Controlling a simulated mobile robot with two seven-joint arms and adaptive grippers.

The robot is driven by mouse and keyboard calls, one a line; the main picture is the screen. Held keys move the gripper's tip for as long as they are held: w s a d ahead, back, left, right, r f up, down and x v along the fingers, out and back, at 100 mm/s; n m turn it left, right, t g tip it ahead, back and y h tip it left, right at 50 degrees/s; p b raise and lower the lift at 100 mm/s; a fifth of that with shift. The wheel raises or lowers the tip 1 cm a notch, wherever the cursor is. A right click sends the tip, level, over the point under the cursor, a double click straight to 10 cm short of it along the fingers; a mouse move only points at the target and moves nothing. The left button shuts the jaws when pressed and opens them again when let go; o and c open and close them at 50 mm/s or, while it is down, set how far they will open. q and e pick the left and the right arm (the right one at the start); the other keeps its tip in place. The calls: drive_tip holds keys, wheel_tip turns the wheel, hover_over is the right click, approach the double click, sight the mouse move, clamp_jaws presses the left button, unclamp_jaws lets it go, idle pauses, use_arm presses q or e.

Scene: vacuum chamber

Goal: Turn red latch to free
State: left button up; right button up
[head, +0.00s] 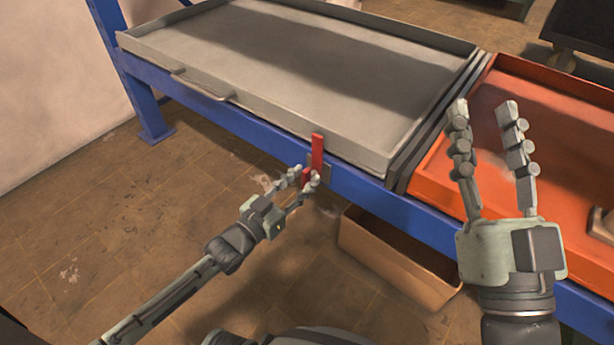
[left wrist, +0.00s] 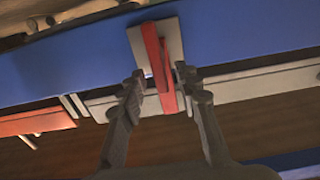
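The red latch (head: 317,152) stands upright on the blue front beam, at the front edge of the grey tray. In the left wrist view the red latch (left wrist: 153,50) sits on a small grey plate, with a second red part overlapping its lower end. My left gripper (head: 303,176) is at the latch's lower part. In the left wrist view its open fingers (left wrist: 160,78) lie on either side of the lower red part, with a gap at least on the left. My right gripper (head: 482,108) is open and empty, raised over the orange tray.
The grey tray (head: 190,50) with a front handle (head: 200,88) rests on the blue frame (head: 240,125). The orange tray (head: 437,178) is to its right. A brown bin (head: 390,262) stands on the floor below the beam. The floor at left is clear.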

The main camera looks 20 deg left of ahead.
use_arm(q)
drive_tip(key=shift+x, duration=0.95)
clamp_jaws()
